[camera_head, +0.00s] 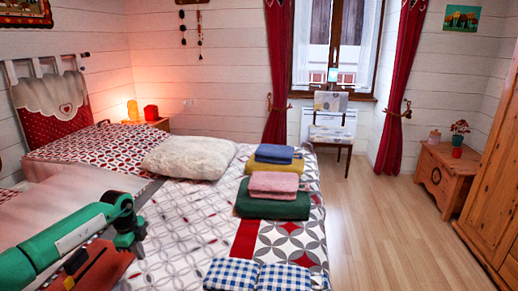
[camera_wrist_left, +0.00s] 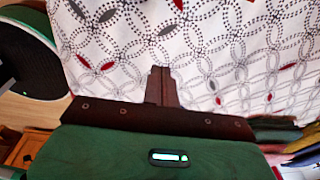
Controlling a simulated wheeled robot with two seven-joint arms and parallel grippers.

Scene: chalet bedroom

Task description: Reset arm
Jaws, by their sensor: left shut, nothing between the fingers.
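My left gripper (camera_wrist_left: 160,72) shows in the wrist view with its dark fingers together. It is shut and empty above the patterned bedspread (camera_wrist_left: 225,55). In the head view my green left arm reaches in from the lower left over the near side of the bed (camera_head: 185,225). My right gripper is in neither view.
On the bed lie a cream pillow (camera_head: 188,157), a blue folded towel (camera_head: 274,153), a pink one (camera_head: 273,183), a green one (camera_head: 260,206) and blue checked cloths (camera_head: 258,275). A chair (camera_head: 331,120) stands by the window. The wooden floor (camera_head: 375,225) right of the bed is clear.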

